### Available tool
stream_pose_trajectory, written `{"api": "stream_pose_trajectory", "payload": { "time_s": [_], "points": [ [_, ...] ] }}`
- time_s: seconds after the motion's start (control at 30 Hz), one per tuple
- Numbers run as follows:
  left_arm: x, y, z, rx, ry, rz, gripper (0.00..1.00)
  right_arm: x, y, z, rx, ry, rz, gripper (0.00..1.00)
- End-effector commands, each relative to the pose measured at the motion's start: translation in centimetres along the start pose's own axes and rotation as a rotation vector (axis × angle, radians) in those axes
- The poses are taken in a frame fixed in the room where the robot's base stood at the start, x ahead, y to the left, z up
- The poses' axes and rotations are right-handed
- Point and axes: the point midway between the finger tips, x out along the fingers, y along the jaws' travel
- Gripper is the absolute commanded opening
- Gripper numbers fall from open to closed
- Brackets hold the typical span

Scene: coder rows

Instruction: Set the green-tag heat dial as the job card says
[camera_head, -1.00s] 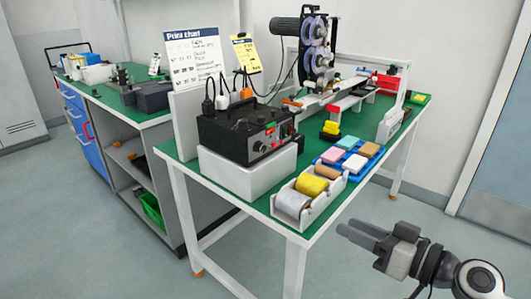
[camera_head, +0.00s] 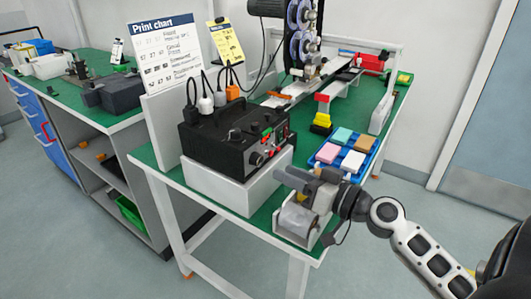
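The black control box (camera_head: 230,135) sits on a white block (camera_head: 232,180) on the green bench. Its front panel (camera_head: 268,150) carries several small knobs and coloured marks; I cannot tell which dial has the green tag or where it points. A yellow card (camera_head: 226,42) stands behind the box; its text is too small to read. My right gripper (camera_head: 281,178) is in front of the panel's lower right, pointing left, apart from the knobs as far as I can see. Its finger gap is unclear. My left gripper is out of view.
A white holder with a grey roll (camera_head: 296,220) lies beneath my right gripper and is partly hidden. A blue tray (camera_head: 325,155) with coloured blocks is behind my wrist. The print chart (camera_head: 165,50) stands left of the yellow card. Cables rise behind the box.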

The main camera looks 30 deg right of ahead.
Motion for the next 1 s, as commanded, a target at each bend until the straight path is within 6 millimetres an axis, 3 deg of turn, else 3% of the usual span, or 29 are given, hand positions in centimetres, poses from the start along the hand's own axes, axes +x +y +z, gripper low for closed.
{"api": "stream_pose_trajectory", "payload": {
  "time_s": [0.1, 0.3, 0.5, 0.77, 0.87, 0.9, 1.0],
  "points": [
    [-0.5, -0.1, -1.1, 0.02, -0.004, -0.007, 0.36, 2.6, -0.1, -0.6, 0.001, 0.003, 0.0, 0.35],
    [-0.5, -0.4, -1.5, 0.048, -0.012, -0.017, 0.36, 5.5, -0.1, -0.3, 0.0, 0.002, 0.0, 0.35],
    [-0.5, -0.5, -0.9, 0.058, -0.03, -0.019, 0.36, 6.6, 0.0, 0.0, 0.0, 0.0, 0.001, 0.35],
    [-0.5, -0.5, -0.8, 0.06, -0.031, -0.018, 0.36, 6.7, 0.0, 0.1, 0.0, 0.0, 0.001, 0.35],
    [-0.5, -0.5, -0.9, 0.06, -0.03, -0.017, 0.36, 6.7, 0.0, 0.1, 0.0, 0.0, 0.001, 0.08],
    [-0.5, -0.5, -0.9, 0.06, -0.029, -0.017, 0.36, 6.7, 0.0, 0.1, 0.0, 0.0, 0.001, 0.03],
    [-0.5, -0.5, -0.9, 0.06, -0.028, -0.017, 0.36, 6.7, 0.0, 0.1, 0.001, 0.0, 0.001, 0.03]
  ]
}}
